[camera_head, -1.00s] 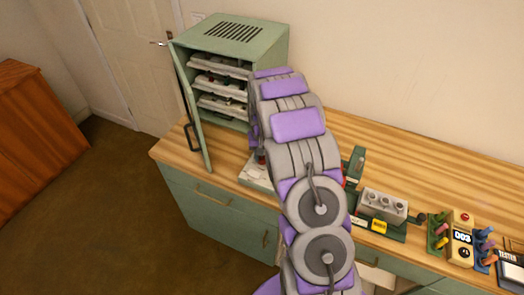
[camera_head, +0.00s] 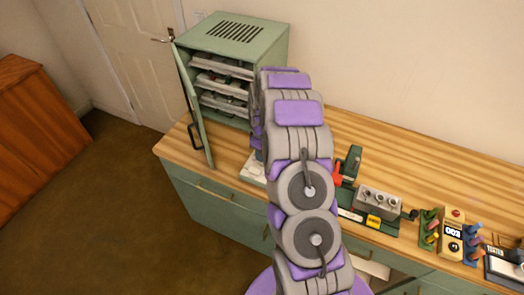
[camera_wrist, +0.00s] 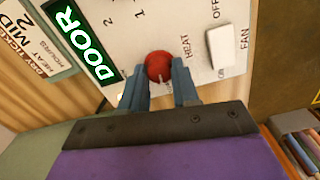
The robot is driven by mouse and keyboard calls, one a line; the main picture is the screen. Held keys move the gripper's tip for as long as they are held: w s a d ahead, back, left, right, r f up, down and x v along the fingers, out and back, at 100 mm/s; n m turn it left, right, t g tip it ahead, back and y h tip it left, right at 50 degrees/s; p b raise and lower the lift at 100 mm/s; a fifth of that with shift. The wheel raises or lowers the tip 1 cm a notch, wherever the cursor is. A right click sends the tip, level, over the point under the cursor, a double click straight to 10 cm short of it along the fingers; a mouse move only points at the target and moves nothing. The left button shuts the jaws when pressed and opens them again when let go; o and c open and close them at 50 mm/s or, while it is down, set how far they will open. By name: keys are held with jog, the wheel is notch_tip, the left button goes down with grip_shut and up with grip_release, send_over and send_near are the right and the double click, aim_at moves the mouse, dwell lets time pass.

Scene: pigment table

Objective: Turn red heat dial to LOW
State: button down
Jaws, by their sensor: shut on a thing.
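In the wrist view the red heat dial (camera_wrist: 158,66) is a round red knob on a white control panel (camera_wrist: 120,30), beside the word HEAT. My gripper (camera_wrist: 158,78) has its two blue-grey fingers on either side of the dial, shut on it. The fingers and knob hide any pointer mark, and I cannot read a LOW label. In the head view my own arm hides the gripper and the dial; only a pale edge of the panel (camera_head: 252,170) shows.
A white FAN switch (camera_wrist: 220,45) and a green DOOR label (camera_wrist: 80,42) are near the dial. A green cabinet (camera_head: 235,42) with loaded shelves stands behind, its door (camera_head: 193,110) open. Coloured tools and devices (camera_head: 450,235) crowd the right of the wooden counter (camera_head: 410,160).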

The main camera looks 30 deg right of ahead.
jog(key=shift+r+n, duration=0.1)
jog(key=shift+n, duration=0.6)
jog(key=c, duration=0.8)
grip_release()
jog(key=shift+w+d+r+p, duration=0.1)
jog(key=shift+r+p, duration=0.75)
jog(key=shift+r, duration=7.75)
